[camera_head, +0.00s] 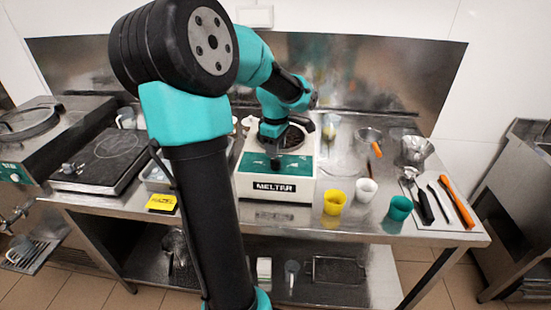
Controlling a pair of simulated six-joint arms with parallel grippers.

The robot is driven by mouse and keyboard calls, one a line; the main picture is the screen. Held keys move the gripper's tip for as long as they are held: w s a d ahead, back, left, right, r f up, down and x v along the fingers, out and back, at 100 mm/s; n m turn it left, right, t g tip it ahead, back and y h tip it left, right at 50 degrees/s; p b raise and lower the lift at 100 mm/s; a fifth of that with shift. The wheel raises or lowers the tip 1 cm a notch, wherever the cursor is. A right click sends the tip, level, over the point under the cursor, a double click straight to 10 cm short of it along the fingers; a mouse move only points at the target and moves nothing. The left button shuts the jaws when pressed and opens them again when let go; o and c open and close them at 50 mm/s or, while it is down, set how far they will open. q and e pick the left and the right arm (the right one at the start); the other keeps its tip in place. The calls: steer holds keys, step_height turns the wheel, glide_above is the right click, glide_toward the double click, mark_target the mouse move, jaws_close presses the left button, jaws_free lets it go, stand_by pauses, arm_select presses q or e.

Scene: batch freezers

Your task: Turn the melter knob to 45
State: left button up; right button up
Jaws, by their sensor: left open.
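The melter (250,190) is a white box with a green front panel and a black label reading MELTAR. It stands on the steel table, in the middle of the view. My left arm comes in from the left and reaches over it. My left gripper (276,158) is open and points down at the green panel, at the panel's upper middle. The knob is not clearly visible; the gripper covers that part of the panel. I cannot tell whether the fingers touch the knob. My right gripper is not in view.
Yellow (334,203), white (366,190) and green (399,208) cups stand right of the melter. A white mat (428,209) with utensils lies at the right. A hot plate (103,158) and a yellow sign (162,203) are at the left. Bare table lies in front of the cups.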

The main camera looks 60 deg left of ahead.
mark_target(275, 160)
arm_select(q)
steer(key=shift+f, duration=2.25)
jaws_close()
